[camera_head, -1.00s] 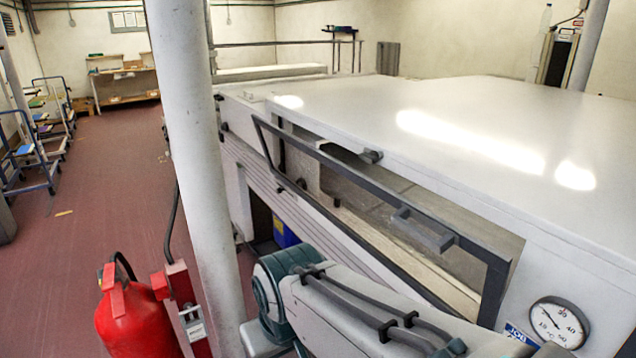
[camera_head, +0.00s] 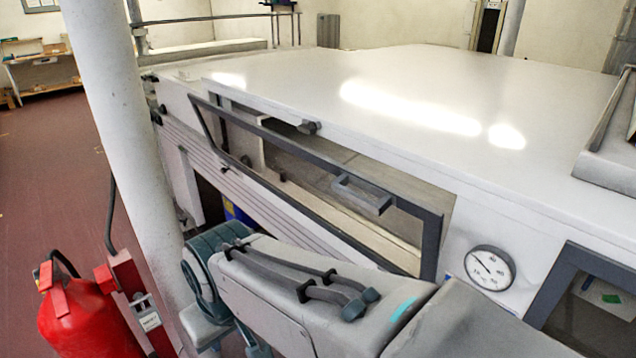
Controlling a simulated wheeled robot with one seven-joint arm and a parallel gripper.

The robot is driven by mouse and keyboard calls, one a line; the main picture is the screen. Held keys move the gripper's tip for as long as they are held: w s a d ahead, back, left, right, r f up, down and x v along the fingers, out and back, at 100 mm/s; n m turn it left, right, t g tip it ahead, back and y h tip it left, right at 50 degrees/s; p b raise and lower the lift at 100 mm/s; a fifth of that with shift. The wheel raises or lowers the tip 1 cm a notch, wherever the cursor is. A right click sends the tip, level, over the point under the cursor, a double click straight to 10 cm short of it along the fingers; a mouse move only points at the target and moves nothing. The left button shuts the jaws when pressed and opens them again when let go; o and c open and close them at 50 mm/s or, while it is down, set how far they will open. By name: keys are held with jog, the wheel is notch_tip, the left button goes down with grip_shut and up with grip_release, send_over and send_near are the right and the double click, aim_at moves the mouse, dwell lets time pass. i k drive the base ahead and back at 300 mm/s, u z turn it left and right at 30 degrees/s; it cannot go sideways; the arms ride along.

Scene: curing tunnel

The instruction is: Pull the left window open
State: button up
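The left window (camera_head: 300,150) is a dark grey frame on the long side of the white tunnel housing. Its upper left part stands away from the housing, with a gap along the top, so it looks partly open; the exact angle is hard to tell. A grey bar handle (camera_head: 362,195) sits on its upper rail, toward the right end. Pale surfaces inside show through the frame. My arm crosses the lower middle in front of the window and hides part of its lower right edge. My gripper is not in view, so its state and any contact do not show.
A grey-white post (camera_head: 115,130) stands left of the window, with a red fire extinguisher (camera_head: 80,318) beside it. A round gauge (camera_head: 490,268) separates the window from another dark-framed window (camera_head: 585,305) at right. Red floor (camera_head: 50,190) is clear at left.

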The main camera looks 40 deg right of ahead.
aim_at(432, 219)
jog(key=k, duration=0.6)
jog(key=z, duration=0.65)
jog(key=i, duration=0.5)
